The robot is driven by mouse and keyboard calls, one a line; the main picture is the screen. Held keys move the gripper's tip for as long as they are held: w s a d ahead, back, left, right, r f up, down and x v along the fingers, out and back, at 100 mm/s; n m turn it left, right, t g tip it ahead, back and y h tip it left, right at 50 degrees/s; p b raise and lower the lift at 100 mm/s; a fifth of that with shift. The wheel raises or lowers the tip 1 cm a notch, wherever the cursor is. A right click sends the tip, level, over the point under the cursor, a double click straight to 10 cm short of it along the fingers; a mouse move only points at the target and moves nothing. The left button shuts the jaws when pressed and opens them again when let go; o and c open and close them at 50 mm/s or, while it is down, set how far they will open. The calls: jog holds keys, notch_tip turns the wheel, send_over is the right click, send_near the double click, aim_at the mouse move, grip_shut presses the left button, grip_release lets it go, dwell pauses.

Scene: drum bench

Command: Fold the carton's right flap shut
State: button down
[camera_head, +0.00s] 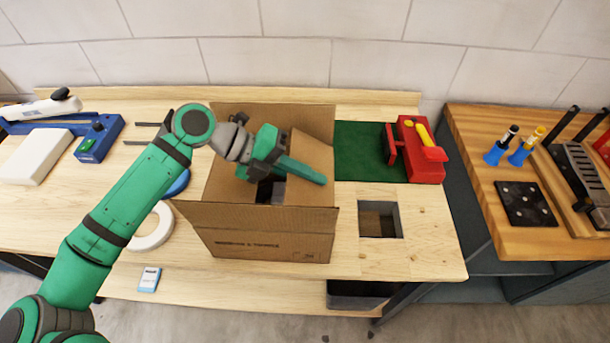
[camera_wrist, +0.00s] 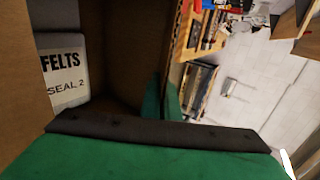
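The open brown carton (camera_head: 268,244) stands on the bench in the head view. Its right flap (camera_head: 312,150) is a brown panel at the right side, partly covered by my gripper (camera_head: 290,168). My green gripper is over the carton's opening, across the right flap. The wrist view shows its fingers (camera_wrist: 162,98) close together beside a cardboard edge (camera_wrist: 181,45). I cannot tell whether they touch the flap. Their tips are hidden. A box lettered FELTS (camera_wrist: 62,72) is inside the carton.
A green mat (camera_head: 358,150) and a red tool (camera_head: 420,152) are right of the carton. A square opening (camera_head: 379,220) is in the bench. A white ring (camera_head: 152,236) and a blue device (camera_head: 99,138) lie left. A second wooden bench (camera_head: 480,170) is farther right.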

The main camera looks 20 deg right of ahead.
jog(key=c, duration=2)
grip_release()
jog(key=v, duration=1)
jog(key=shift+w+a+r, duration=0.15)
jog(key=shift+a+r, duration=0.1)
jog(key=shift+a, duration=0.05)
jog(key=shift+c, duration=0.8)
